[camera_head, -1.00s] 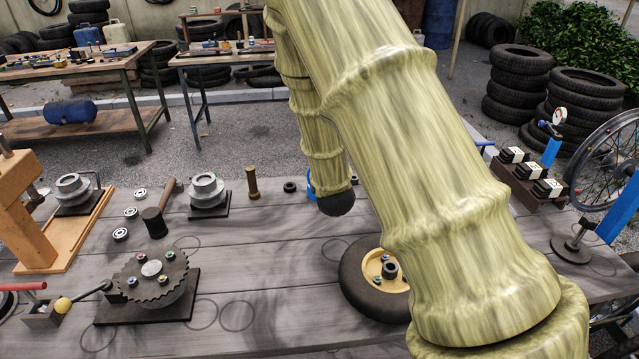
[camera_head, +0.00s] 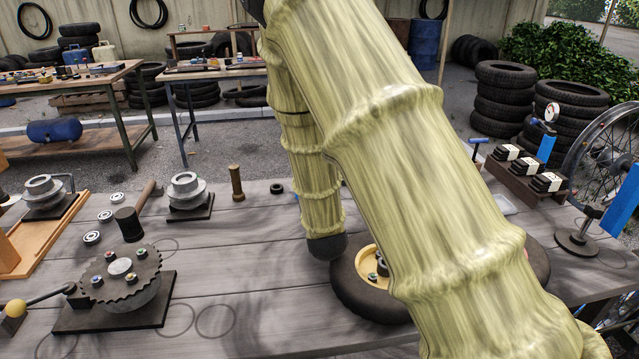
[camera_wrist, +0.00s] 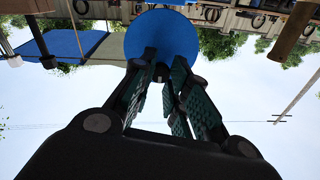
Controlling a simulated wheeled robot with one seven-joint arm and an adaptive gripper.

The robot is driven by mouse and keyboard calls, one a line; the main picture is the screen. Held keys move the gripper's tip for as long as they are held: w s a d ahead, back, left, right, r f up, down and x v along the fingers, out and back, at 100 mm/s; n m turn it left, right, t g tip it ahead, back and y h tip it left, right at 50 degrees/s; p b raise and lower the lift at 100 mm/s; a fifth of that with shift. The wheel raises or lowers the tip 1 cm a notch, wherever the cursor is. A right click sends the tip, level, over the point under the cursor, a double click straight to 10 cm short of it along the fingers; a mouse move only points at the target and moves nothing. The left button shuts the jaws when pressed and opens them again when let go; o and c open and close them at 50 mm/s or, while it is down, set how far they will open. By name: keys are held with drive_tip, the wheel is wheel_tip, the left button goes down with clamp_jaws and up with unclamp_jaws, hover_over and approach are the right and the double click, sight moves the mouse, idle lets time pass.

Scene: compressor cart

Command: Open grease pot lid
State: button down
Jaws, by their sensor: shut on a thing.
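In the wrist view, my gripper (camera_wrist: 163,78) is shut on the small dark knob of a round blue lid (camera_wrist: 160,32). The flat blue face spreads out just beyond the fingertips. Sky fills most of the background there. In the head view, my arm covers the middle of the bench, and neither my fingers nor the lid shows. The body of the grease pot is not clearly visible in either view.
A wheel (camera_head: 345,294) with a yellow hub lies partly behind my arm. A toothed disc fixture (camera_head: 120,287), a hammer (camera_head: 130,223), pulleys (camera_head: 185,190) and a brown post (camera_head: 236,183) stand left. A block rack (camera_head: 522,180) and a spoked wheel (camera_head: 610,150) are right.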

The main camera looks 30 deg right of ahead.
drive_tip(key=shift+s+f, duration=0.1)
drive_tip(key=shift+f, duration=0.05)
drive_tip(key=c, duration=1.3)
unclamp_jaws()
drive_tip(key=shift+v, duration=3.75)
